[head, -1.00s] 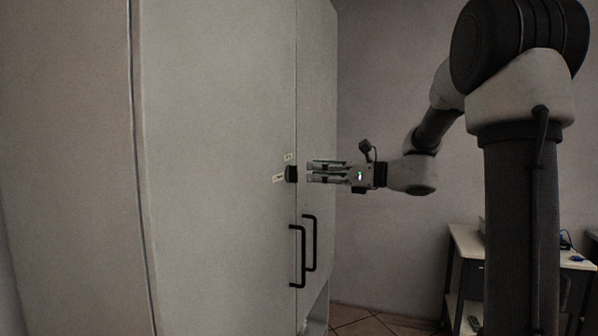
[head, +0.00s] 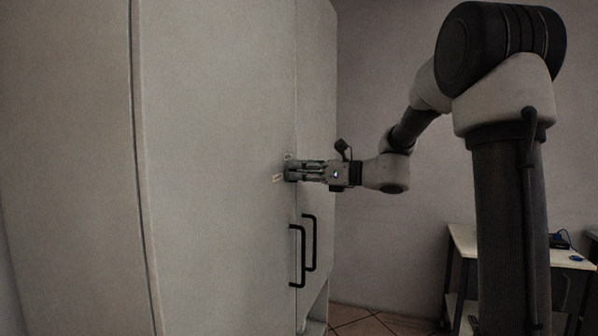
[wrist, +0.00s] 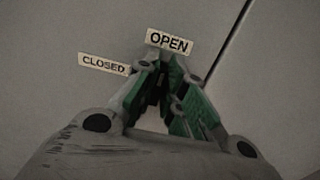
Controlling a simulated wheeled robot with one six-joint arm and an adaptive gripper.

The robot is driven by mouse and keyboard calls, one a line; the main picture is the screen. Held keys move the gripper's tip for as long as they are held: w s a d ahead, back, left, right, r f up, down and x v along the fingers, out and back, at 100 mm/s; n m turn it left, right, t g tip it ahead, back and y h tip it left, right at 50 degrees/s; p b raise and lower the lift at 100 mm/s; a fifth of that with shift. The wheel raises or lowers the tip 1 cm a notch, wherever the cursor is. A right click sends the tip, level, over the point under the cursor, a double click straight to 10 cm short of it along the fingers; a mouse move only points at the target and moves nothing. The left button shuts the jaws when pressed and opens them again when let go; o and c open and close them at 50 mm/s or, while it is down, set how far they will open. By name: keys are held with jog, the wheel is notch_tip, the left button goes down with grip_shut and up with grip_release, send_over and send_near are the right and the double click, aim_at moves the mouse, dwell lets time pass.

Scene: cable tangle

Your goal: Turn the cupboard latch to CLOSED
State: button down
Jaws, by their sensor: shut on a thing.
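The cupboard (head: 215,120) is tall and pale, with its doors shut. My gripper (head: 291,171) is at the door front near the seam, shut on the dark latch, which the fingers almost wholly cover. In the wrist view the gripper (wrist: 165,85) has its green-padded fingers around the dark latch, just below the OPEN label (wrist: 170,41). The CLOSED label (wrist: 103,64) is to the left and lower than OPEN. Which label the latch points at is hidden by the fingers.
Two black door handles (head: 297,255) stick out below the latch. The door seam (wrist: 230,40) runs to the right of the labels. A small table (head: 465,240) with a blue item stands at the right. The floor between is clear.

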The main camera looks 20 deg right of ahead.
jog(key=shift+n, duration=0.3)
jog(key=n, duration=0.8)
jog(key=shift+s+a+f, duration=0.15)
jog(key=shift+s+a, duration=0.05)
jog(key=shift+s, duration=0.15)
jog(key=n, duration=0.4)
jog(key=shift+s+a+f+n, duration=0.1)
jog(key=shift+f+n, duration=0.1)
jog(key=shift+n, duration=0.2)
jog(key=shift+f+n, duration=0.2)
jog(key=shift+n, duration=2.1)
jog(key=c, duration=1.5)
grip_release()
